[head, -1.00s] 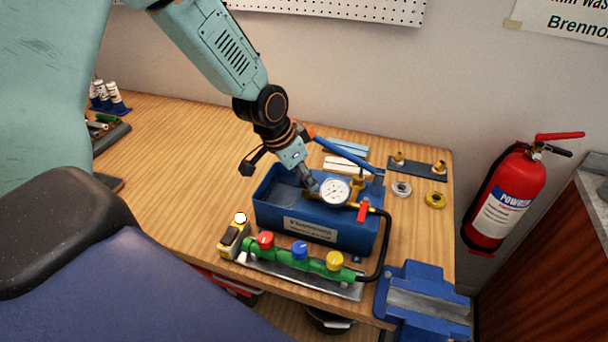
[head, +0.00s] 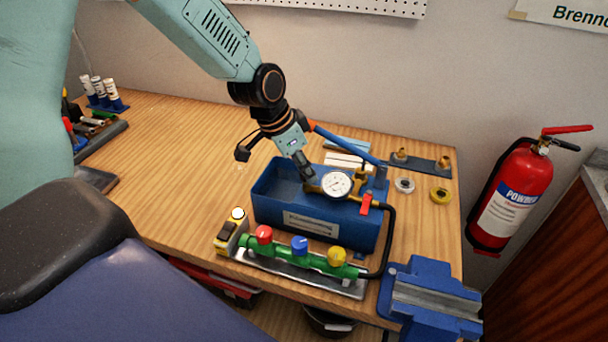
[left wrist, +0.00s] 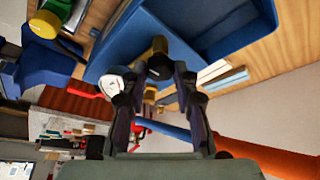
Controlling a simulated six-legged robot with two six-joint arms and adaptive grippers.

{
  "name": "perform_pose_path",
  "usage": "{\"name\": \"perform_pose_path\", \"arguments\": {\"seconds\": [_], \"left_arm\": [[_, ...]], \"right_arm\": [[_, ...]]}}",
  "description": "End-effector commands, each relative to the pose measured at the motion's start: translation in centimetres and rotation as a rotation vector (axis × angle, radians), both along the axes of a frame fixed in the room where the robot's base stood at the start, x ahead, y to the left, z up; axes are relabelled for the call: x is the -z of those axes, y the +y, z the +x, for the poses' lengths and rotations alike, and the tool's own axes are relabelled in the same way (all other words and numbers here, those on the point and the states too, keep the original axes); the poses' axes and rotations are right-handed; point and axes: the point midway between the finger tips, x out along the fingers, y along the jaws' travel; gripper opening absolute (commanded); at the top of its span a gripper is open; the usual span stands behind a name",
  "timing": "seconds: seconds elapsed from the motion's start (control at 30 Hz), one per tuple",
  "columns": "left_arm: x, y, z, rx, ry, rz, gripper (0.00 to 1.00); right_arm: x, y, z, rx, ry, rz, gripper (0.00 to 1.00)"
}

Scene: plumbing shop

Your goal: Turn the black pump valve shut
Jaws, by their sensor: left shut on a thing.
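The blue test pump (head: 318,228) stands on the wooden bench, with a round white gauge (head: 337,185) and a red lever (head: 366,204) on its brass pipework. My left gripper (head: 308,184) reaches down over the tank just left of the gauge. In the left wrist view its fingers (left wrist: 160,72) are shut on the black pump valve (left wrist: 160,66), a dark knob with a brass part beyond it. In the head view the gripper hides the valve. I cannot tell how far the valve is turned. My right gripper is out of view.
A green manifold (head: 300,254) with red, blue and yellow knobs lies in front of the pump, joined by a black hose (head: 390,240). A blue vise (head: 432,300) is at the front right. Brass fittings (head: 422,160) lie behind.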

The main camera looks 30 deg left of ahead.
Motion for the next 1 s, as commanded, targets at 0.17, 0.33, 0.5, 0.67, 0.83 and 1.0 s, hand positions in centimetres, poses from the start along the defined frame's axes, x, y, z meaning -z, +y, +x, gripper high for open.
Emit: {"name": "perform_pose_path", "arguments": {"seconds": [0.17, 0.33, 0.5, 0.67, 0.83, 1.0], "left_arm": [[0.0, 0.0, 0.0, 0.014, -0.002, -0.001, 0.00], [0.0, 0.0, 0.0, 0.016, 0.000, -0.001, 0.00], [-0.1, 0.0, 0.0, 0.016, 0.000, -0.001, 0.33], [0.0, 0.0, 0.0, 0.015, 0.000, -0.002, 0.38], [-0.1, 0.0, -0.1, 0.015, 0.001, -0.001, 0.38], [-1.0, 0.1, -0.3, 0.015, -0.001, -0.004, 0.38]], "right_arm": [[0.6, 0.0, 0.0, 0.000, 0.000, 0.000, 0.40], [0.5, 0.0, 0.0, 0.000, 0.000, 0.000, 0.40], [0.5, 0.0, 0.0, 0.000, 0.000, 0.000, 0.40], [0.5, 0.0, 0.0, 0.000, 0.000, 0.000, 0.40], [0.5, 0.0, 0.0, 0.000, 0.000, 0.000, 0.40], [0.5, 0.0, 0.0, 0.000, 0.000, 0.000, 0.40]]}}
